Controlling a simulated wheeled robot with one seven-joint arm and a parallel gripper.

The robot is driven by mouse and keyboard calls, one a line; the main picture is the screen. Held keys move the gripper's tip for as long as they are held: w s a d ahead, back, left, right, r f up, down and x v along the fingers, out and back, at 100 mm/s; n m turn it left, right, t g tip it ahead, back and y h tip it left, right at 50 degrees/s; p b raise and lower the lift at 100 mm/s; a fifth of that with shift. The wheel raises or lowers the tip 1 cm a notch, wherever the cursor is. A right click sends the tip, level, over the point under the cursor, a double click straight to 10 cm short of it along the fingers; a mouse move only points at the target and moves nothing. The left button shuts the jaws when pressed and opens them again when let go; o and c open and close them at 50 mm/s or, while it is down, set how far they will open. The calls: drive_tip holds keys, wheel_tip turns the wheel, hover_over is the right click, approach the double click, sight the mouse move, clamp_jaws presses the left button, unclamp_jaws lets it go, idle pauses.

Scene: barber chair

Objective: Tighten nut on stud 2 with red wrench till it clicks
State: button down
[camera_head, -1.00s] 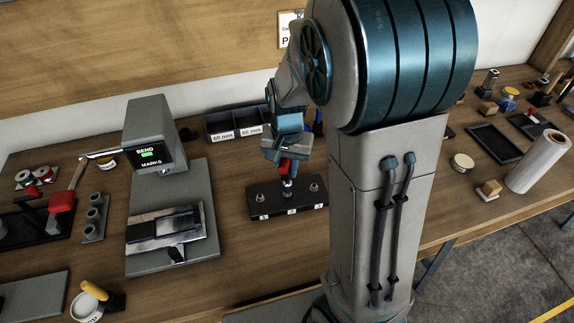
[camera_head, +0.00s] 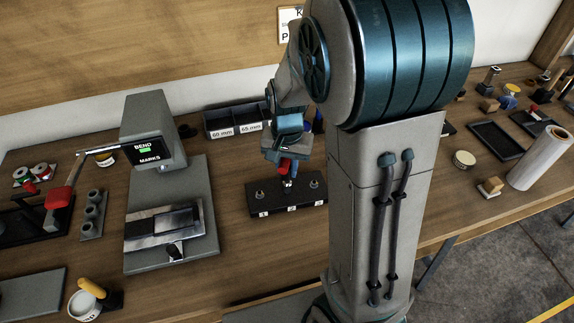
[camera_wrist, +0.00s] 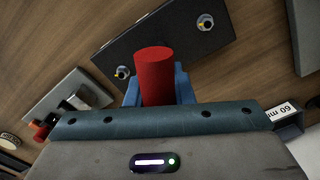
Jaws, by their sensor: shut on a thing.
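My gripper (camera_head: 287,163) is shut on the red wrench (camera_head: 287,168), above the middle of the dark stud block (camera_head: 270,208). In the wrist view, my gripper's blue fingers (camera_wrist: 158,92) clasp the wrench's round red handle (camera_wrist: 153,68). A short metal part of the wrench points down at the middle stud, labelled 2. That stud and its nut are hidden by the wrench, so I cannot tell how the wrench sits on the nut. The outer studs, one left (camera_head: 260,195) and one right (camera_head: 314,183), stand clear with metal nuts.
A grey bending device (camera_head: 150,130) stands left of the block. Labelled bins (camera_head: 222,122) are behind. Dark trays (camera_head: 495,140) and a pale roll (camera_head: 540,158) are at right. Bare bench lies in front of the block.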

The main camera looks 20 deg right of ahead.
drive_tip(key=m+p, duration=0.2)
drive_tip(key=m, duration=0.1)
drive_tip(key=shift+r+m, duration=0.1)
drive_tip(key=shift+m, duration=0.7)
